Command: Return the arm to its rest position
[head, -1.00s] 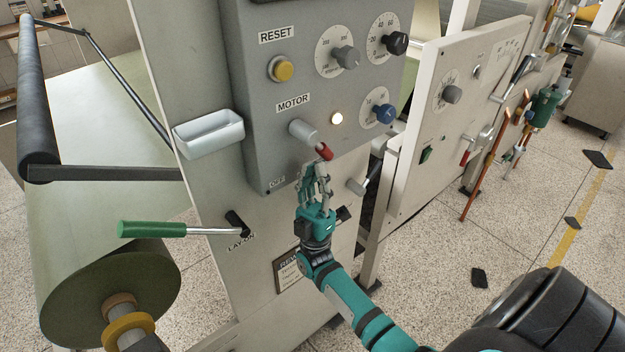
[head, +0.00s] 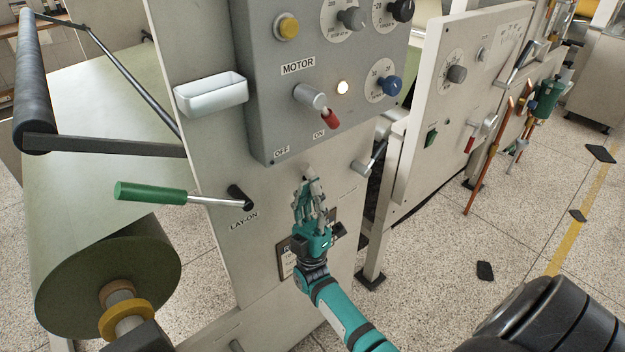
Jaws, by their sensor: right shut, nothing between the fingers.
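My right gripper (head: 308,186) is shut and empty, with its teal arm coming up from the bottom of the head view. It is in front of the pale machine panel, below the grey control box (head: 262,130). The motor switch (head: 312,98) is above the gripper and apart from it. Its red-tipped lever points down and right, beside the ON label (head: 319,134). The lamp (head: 343,87) next to it is lit. My left gripper is not in view.
A green-handled lay-on lever (head: 150,192) sticks out to the left. A white tray (head: 212,95) is fixed to the panel. A large green roll (head: 75,290) is at lower left.

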